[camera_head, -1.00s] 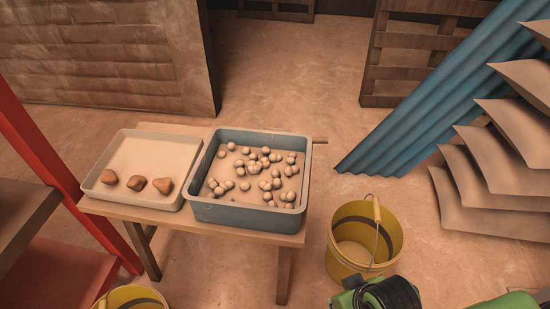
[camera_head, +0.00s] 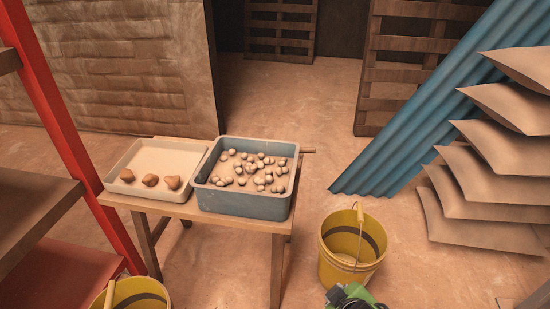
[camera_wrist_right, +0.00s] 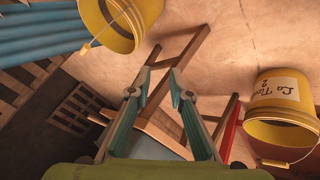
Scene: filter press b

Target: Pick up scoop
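No whole scoop shows. A short wooden rod (camera_head: 306,150) sticks out past the right side of the wooden table (camera_head: 245,223), behind the grey-blue bin (camera_head: 240,204); I cannot tell if it is the scoop's handle. The bin holds many small pale round lumps. My right gripper (camera_wrist_right: 160,74) is open and empty in the right wrist view, with the table legs beyond its fingers. In the head view, only a green and black part of my right arm shows at the bottom edge. My left gripper is not in view.
A pale tray (camera_head: 152,190) with three brown lumps stands left of the bin. A yellow bucket (camera_head: 338,270) stands right of the table, another (camera_head: 142,300) at lower left. A red post (camera_head: 80,150), blue corrugated sheets (camera_head: 420,120) and stacked sacks (camera_head: 480,200) flank the space.

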